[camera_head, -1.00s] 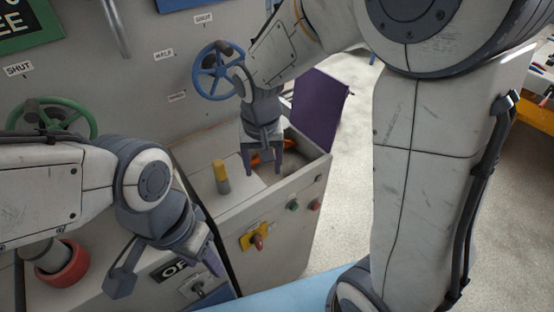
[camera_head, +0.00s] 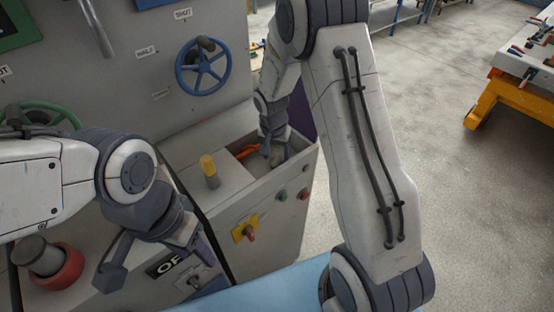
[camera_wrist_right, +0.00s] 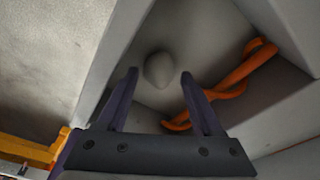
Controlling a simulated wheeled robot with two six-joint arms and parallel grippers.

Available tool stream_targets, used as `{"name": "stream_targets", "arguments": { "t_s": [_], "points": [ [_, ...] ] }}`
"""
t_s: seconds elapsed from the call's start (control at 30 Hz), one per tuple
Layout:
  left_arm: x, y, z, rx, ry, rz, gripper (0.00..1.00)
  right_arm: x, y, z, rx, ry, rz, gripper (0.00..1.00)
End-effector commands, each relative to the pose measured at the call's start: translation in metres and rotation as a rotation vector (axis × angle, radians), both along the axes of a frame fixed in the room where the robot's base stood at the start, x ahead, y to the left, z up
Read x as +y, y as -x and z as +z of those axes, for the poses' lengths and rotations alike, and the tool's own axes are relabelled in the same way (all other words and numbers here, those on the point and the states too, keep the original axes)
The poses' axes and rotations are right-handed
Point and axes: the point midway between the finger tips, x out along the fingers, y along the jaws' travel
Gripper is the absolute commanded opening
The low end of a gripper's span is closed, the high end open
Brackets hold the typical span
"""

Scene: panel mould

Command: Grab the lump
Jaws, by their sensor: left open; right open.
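The lump is a small grey rounded knob in the right wrist view (camera_wrist_right: 158,70), on the grey floor of an open bin (camera_head: 312,158). My right gripper (camera_wrist_right: 158,78) is open, its two fingers pointing at the lump from either side of it in that view, with the lump just beyond the tips. Whether they touch it I cannot tell. In the head view my right gripper (camera_head: 274,155) reaches down into the bin, and I cannot make out the lump there. My left gripper (camera_head: 150,265) is open and empty over the front of the left cabinet.
An orange looped piece (camera_wrist_right: 235,85) lies in the bin beside my right finger. A yellow-topped post (camera_head: 209,170) stands on the cabinet left of the bin. A blue handwheel (camera_head: 203,68) is on the wall behind. The bin walls stand close around my right gripper.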

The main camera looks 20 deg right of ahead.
Motion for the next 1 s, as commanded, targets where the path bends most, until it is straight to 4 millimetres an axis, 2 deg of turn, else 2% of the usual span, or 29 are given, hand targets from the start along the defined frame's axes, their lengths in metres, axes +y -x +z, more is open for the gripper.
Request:
{"name": "stream_targets", "arguments": {
  "t_s": [0.13,0.4,0.57,0.6,0.87,1.0],
  "points": [
    [0.0,0.0,0.004,0.0,0.0,0.0,0.5,-0.002,-0.002,-0.016,0.001,0.001,0.0,0.68],
    [0.0,0.0,0.004,0.0,0.0,0.0,0.5,-0.002,-0.003,-0.019,-0.001,0.0,0.0,0.68],
    [0.0,0.0,0.004,0.0,0.0,0.0,0.5,-0.002,-0.002,-0.019,-0.001,0.0,0.0,0.06],
    [0.0,0.0,0.004,0.0,0.0,0.0,0.5,-0.002,-0.002,-0.019,-0.001,0.0,0.0,0.0],
    [0.0,0.0,0.003,0.0,0.0,0.0,0.5,-0.002,-0.003,-0.016,-0.003,0.0,-0.001,0.0],
    [0.0,0.0,0.0,0.0,0.0,0.0,0.5,-0.002,-0.004,0.0,-0.007,0.001,0.001,0.0]
  ]
}}
